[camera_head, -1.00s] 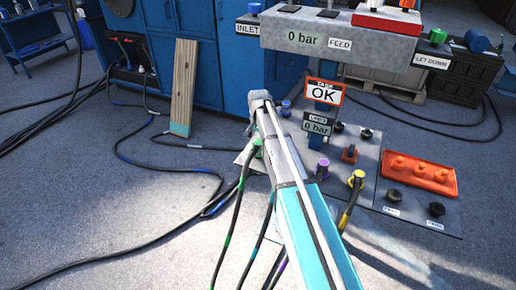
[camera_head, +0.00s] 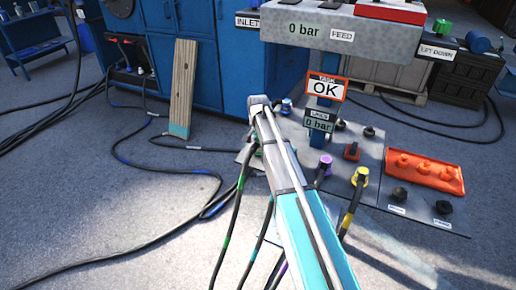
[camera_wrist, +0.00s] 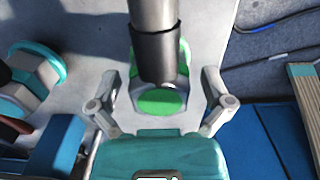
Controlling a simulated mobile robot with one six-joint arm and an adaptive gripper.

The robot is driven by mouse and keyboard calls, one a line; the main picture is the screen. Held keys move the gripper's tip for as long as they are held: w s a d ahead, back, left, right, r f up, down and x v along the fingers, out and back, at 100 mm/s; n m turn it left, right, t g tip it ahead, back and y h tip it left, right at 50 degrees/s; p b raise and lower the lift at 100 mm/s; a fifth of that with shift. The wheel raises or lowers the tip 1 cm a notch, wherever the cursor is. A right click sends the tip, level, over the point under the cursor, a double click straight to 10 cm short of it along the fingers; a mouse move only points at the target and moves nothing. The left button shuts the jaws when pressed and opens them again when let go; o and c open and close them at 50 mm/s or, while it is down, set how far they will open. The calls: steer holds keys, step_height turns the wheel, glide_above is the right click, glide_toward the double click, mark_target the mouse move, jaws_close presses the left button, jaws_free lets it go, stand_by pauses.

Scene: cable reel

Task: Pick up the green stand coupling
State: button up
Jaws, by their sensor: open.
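The green stand coupling (camera_wrist: 160,102) shows in the wrist view, with a dark cylindrical part rising from it toward the top of the picture. My gripper (camera_wrist: 162,96) is open, with one finger on each side of the coupling. Gaps show between the coupling and both fingers. In the head view, a small green part of the coupling (camera_head: 250,154) shows at the left edge of my arm, on the stand plate. My arm hides the rest of it there, and my fingers cannot be made out.
Purple (camera_head: 323,165) and yellow (camera_head: 360,175) couplings with hoses stand to the right of my arm. An orange tray (camera_head: 430,174) lies farther right. A wooden plank (camera_head: 182,85) leans on the blue cabinet. Hoses run over the floor at left.

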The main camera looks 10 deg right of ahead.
steer(key=shift+f, duration=0.2)
stand_by(0.5)
steer(key=c, duration=1.3)
steer(key=shift+r, duration=0.2)
steer(key=shift+r+p, duration=0.75)
steer(key=shift+p, duration=0.2)
steer(key=shift+s+d+r+p, duration=0.15)
steer(key=shift+s+r+p, duration=1.7)
steer(key=shift+s, duration=0.5)
steer(key=shift+s+d+r+p, duration=0.1)
steer(key=shift+s+r+p, duration=1.75)
steer(key=shift+s, duration=0.45)
steer(key=shift+s+d+r+p, duration=0.15)
steer(key=shift+s+r+p, duration=1.7)
steer(key=shift+s, duration=0.5)
